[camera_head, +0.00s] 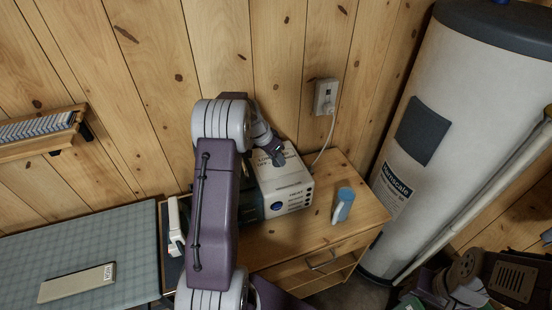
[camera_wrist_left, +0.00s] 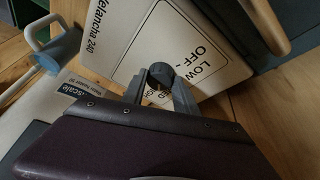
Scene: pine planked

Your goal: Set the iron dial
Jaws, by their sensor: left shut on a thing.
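The station with the dial is a pale box (camera_head: 285,190) on the wooden cabinet in the head view. Its pale panel (camera_wrist_left: 125,45) fills the upper middle of the left wrist view, with LOW and OFF printed on it; other lettering is partly covered. The dark round dial (camera_wrist_left: 160,73) sits on this panel. My left gripper (camera_head: 277,157) reaches over the box from the left; in the left wrist view its grey fingers (camera_wrist_left: 160,90) are closed on the dial. The dial's pointer cannot be made out. My right gripper does not show.
A wall outlet (camera_head: 326,97) with a cable is above. A large white tank (camera_head: 450,100) stands at the right. A cutting mat (camera_head: 125,240) with a pale block (camera_head: 78,283) lies left.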

